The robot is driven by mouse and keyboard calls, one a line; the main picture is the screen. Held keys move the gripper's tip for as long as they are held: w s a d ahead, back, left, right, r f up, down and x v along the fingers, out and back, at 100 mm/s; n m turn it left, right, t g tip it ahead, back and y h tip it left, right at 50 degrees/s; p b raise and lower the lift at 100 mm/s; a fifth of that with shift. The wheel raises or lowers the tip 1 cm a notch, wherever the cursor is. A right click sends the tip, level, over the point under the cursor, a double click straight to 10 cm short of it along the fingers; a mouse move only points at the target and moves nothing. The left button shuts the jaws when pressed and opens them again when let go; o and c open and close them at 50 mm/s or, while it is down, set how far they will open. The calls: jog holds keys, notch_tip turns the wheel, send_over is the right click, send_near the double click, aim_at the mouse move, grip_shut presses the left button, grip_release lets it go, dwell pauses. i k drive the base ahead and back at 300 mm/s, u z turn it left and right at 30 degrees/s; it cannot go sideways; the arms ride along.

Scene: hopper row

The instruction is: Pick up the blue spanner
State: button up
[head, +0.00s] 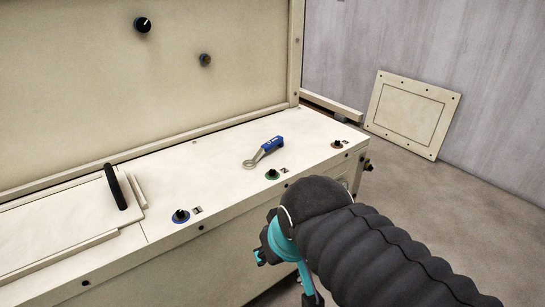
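The blue spanner (266,150) lies flat on the cream machine top (215,158), toward its right end. It has a blue handle at the upper right and a metal ring end at the lower left. My arm, in a black ribbed sleeve, reaches in from the lower right. My gripper (262,256) is at its end, below and in front of the machine's front edge, apart from the spanner. Only part of the gripper shows, with teal and dark pieces; the arm hides much of it, and its fingers cannot be made out clearly.
A sliding lid with a black handle (116,187) is at left. An upright panel (150,75) stands behind. A loose panel (412,113) leans on the wall.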

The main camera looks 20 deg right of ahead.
aim_at(278, 140)
jog(key=z, duration=0.05)
jog(key=k, duration=0.2)
jog(key=u, duration=0.85)
jog(key=i, duration=0.65)
jog(key=z, duration=1.55)
